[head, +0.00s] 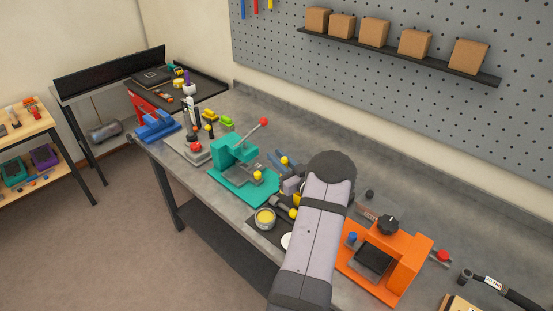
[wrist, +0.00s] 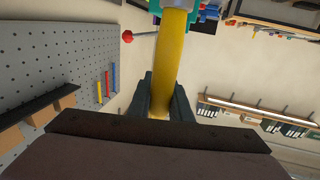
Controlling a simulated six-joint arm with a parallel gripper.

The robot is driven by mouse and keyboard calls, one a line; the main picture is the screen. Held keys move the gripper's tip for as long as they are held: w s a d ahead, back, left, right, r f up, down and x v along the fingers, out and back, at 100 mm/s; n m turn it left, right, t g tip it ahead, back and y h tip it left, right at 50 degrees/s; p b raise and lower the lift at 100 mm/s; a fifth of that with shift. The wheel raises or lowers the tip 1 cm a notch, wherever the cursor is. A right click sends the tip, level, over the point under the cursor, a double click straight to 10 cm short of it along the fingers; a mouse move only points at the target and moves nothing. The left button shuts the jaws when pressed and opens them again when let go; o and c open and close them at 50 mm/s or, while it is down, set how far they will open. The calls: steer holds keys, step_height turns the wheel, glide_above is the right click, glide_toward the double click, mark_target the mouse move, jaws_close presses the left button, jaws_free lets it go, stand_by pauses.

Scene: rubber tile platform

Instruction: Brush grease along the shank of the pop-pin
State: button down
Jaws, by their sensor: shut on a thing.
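In the wrist view, my gripper (wrist: 160,105) has its dark fingers shut on a thick yellow handle (wrist: 173,55), which I take for the brush's. The handle runs up out of that view, so its bristles are not seen. In the head view my arm hides most of my gripper, and a bit of yellow (head: 297,198) shows at the arm's left edge. A dark pin with a yellow knob (head: 284,207), apparently the pop-pin, lies just left of my arm. Beside it stands a round tin of yellow grease (head: 265,217). I cannot tell whether the brush touches either.
A teal press (head: 240,180) with a red-balled lever stands left of the tin. An orange fixture (head: 385,265) stands right of my arm. A white disc (head: 286,241) is partly hidden by my arm. Clear grey bench (head: 300,140) lies behind, toward the pegboard (head: 400,60).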

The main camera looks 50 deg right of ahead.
steer(key=shift+f+b, duration=0.15)
steer(key=shift+b, duration=0.2)
steer(key=shift+f+b, duration=2.35)
steer(key=shift+f, duration=0.3)
steer(key=shift+s+d, duration=0.1)
steer(key=shift+s+d, duration=0.4)
steer(key=shift+s, duration=0.15)
steer(key=shift+f+b, duration=0.7)
steer(key=shift+b, duration=0.2)
steer(key=shift+b, duration=0.3)
stand_by(1.1)
steer(key=shift+a, duration=0.15)
